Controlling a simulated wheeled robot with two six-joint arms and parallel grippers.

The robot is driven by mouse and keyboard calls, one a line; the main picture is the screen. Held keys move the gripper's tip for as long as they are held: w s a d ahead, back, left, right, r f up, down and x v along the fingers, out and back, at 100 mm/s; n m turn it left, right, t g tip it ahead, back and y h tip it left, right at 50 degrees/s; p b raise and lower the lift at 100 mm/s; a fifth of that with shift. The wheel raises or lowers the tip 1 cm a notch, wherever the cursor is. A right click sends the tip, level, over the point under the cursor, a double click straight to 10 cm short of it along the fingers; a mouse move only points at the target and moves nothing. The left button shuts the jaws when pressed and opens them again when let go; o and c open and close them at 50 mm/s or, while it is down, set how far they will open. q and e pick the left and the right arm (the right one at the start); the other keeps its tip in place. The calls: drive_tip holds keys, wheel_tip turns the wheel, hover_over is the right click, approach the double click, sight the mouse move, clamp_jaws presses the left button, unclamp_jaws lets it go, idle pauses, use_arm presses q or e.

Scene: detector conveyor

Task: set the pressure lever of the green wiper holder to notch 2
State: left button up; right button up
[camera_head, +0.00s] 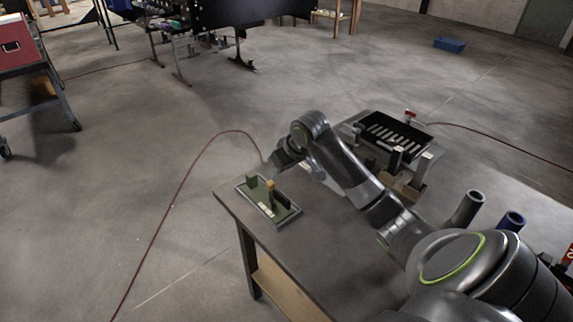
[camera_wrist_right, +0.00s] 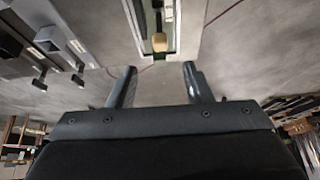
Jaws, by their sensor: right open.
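The green wiper holder (camera_head: 287,214) lies near the left corner of the grey table. A tan-knobbed lever (camera_head: 270,186) stands up from its middle, beside a pale strip. Which notch the lever is at is too small to tell. My right gripper (camera_head: 284,160) is just behind the holder, apart from it. In the right wrist view the gripper (camera_wrist_right: 158,86) is open and empty between its two dark fingers. The lever's knob (camera_wrist_right: 159,42) shows ahead of the fingertips, roughly centred between them, with part of the holder (camera_wrist_right: 145,12) around it. My left gripper is not in view.
A black slotted tray (camera_head: 412,126) lies at the table's back. In front of it, a brown block (camera_head: 408,192) carries upright posts. A silver tube (camera_head: 468,208) and a blue tube (camera_head: 513,220) stand at the right. The table front (camera_head: 310,240) is clear.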

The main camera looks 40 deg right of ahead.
drive_tip(key=shift+v, duration=1.45)
drive_tip(key=shift+f, duration=0.1)
